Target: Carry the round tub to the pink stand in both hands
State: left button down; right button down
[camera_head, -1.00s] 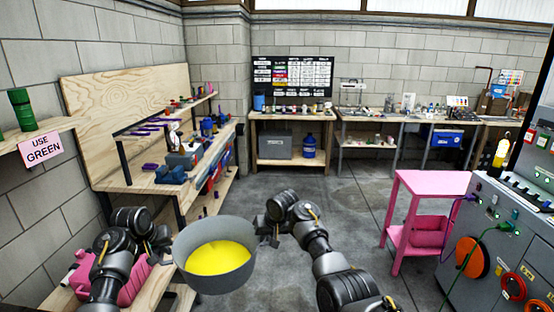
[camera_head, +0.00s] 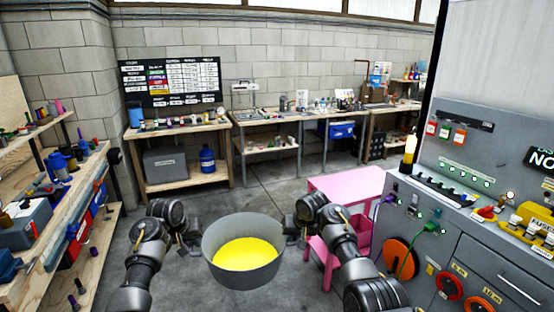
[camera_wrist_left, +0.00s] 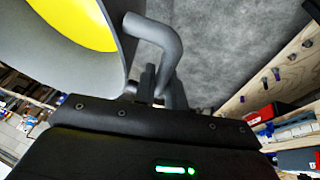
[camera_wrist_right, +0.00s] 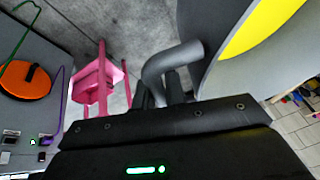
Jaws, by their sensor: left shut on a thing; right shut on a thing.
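The round grey tub (camera_head: 242,277) with yellow contents hangs in front of me between my two grippers, off the floor and about level. My left gripper (camera_head: 197,240) is shut on the tub's left handle; the bent grey handle shows between the fingers in the left wrist view (camera_wrist_left: 170,50). My right gripper (camera_head: 287,232) is shut on the right handle, which shows in the right wrist view (camera_wrist_right: 172,62). The pink stand (camera_head: 348,184) is ahead to the right, beyond my right arm, which hides part of it. The stand also shows in the right wrist view (camera_wrist_right: 98,80).
A grey machine cabinet (camera_head: 450,250) with cables and an orange reel (camera_head: 398,257) stands close on the right, beside the stand. A wooden workbench (camera_head: 75,230) with tools runs along the left. More benches line the back wall. Grey floor (camera_head: 262,185) is open in the middle.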

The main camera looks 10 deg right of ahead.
aim_at(348, 182)
jog(key=z, duration=0.3)
jog(key=i, duration=1.35)
jog(key=z, duration=0.55)
jog(key=i, duration=1.55)
jog(key=z, duration=0.25)
